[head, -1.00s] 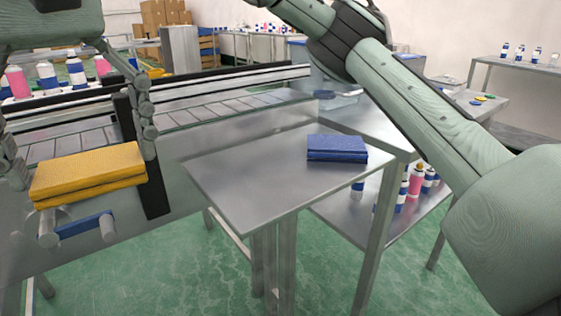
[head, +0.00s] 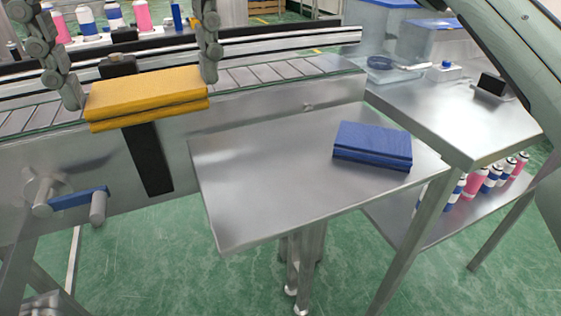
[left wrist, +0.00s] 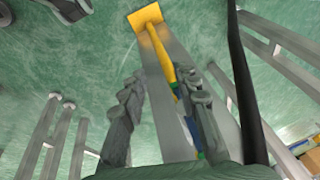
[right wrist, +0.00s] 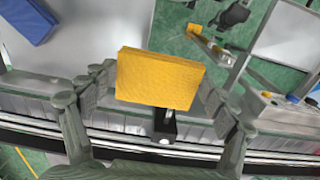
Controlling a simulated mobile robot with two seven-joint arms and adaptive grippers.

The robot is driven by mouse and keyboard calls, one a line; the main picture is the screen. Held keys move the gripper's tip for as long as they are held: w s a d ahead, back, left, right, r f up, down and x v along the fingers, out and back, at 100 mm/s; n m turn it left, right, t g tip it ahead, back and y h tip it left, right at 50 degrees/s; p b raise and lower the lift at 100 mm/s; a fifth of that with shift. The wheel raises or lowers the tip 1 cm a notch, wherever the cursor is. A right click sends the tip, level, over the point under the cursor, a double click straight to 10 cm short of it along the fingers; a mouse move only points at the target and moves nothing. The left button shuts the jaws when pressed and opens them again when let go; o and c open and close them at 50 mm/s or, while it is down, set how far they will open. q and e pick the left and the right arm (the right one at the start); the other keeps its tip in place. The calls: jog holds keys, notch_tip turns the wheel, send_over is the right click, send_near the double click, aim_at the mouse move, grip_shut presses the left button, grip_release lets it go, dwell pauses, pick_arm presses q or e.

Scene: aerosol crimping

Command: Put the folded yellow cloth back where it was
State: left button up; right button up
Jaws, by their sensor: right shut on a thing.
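The folded yellow cloth (head: 147,96) is held level in front of the conveyor's near side, left of the small steel table (head: 265,190). My right gripper (head: 145,85) has one finger at each end of the cloth. In the right wrist view the cloth (right wrist: 160,78) spans the gap between the fingers, with the conveyor behind it. My left gripper (left wrist: 165,110) shows only in its own wrist view. Its fingers stand apart, with the floor and a yellow-handled tool (left wrist: 150,22) visible beyond them.
A folded blue cloth (head: 372,145) lies on the right part of the small table; its left and middle are bare. The conveyor (head: 270,80) runs behind. A steel bench (head: 450,120) stands at right, with bottles on its lower shelf. A blue-handled crank (head: 78,198) juts out below the yellow cloth.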

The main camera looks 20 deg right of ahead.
send_over(274, 188)
notch_tip(274, 188, down, 6)
jog(key=shift+a+f+b, duration=0.1)
jog(key=shift+f+b, duration=0.1)
jog(key=shift+b, duration=0.1)
notch_tip(274, 188, down, 3)
jog(key=shift+f, duration=0.6)
pick_arm(q)
jog(key=v, duration=0.2)
jog(key=shift+a+r+b, duration=0.25)
jog(key=shift+r+b, duration=0.1)
jog(key=shift+b, duration=0.05)
pick_arm(e)
jog(key=shift+f, duration=0.15)
jog(key=o, duration=0.9)
pick_arm(q)
jog(key=shift+s+a+r, duration=0.1)
jog(key=shift+r, duration=0.25)
